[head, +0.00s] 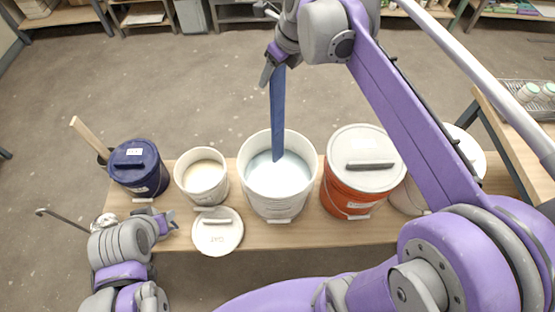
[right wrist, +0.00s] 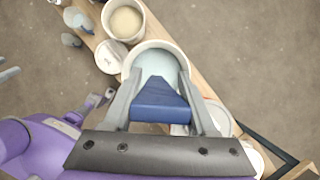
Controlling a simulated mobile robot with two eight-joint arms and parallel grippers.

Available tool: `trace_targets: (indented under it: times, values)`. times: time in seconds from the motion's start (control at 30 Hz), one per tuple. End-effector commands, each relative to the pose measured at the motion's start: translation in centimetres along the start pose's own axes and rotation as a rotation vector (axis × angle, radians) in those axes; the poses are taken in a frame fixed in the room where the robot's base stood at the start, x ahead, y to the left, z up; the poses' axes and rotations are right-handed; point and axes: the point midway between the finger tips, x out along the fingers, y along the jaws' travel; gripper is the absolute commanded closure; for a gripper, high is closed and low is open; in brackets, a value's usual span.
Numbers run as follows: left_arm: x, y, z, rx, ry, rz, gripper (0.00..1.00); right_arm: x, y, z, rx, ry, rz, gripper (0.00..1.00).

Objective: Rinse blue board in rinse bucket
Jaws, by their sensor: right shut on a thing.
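The blue board (head: 278,115) hangs upright and long from my right gripper (head: 274,66), which is shut on its upper end. The board's lower end is inside the large white bucket (head: 280,205) with pale bluish liquid (head: 262,175). It appears to meet the liquid; how deep is hard to tell. In the right wrist view the board (right wrist: 160,105) sits between the fingers of the right gripper (right wrist: 160,88), above the bucket's opening (right wrist: 137,60). My left gripper (head: 166,222) is low at the bench's front left, apart from the buckets; its jaw opening is unclear.
On the bench (head: 170,238) stand a dark blue lidded bucket (head: 148,182), a smaller bucket of cream liquid (head: 203,190) and an orange bucket (head: 340,197) with a white lid. A loose white lid (head: 218,240) lies at the front edge. A side table with a rack (head: 530,92) is right.

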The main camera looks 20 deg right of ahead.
Motion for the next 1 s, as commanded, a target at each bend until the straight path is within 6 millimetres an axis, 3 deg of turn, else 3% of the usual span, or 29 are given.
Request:
trace_targets:
  times: [0.53,1.0]
  values:
    - [0.0,0.0,0.0,0.0,0.0,0.0,0.55,-0.2,0.0,0.1,0.0,-0.001,0.0,1.0]
    - [0.0,0.0,-0.1,0.0,0.001,0.0,0.55,-4.2,0.0,1.8,0.0,-0.001,0.0,1.0]
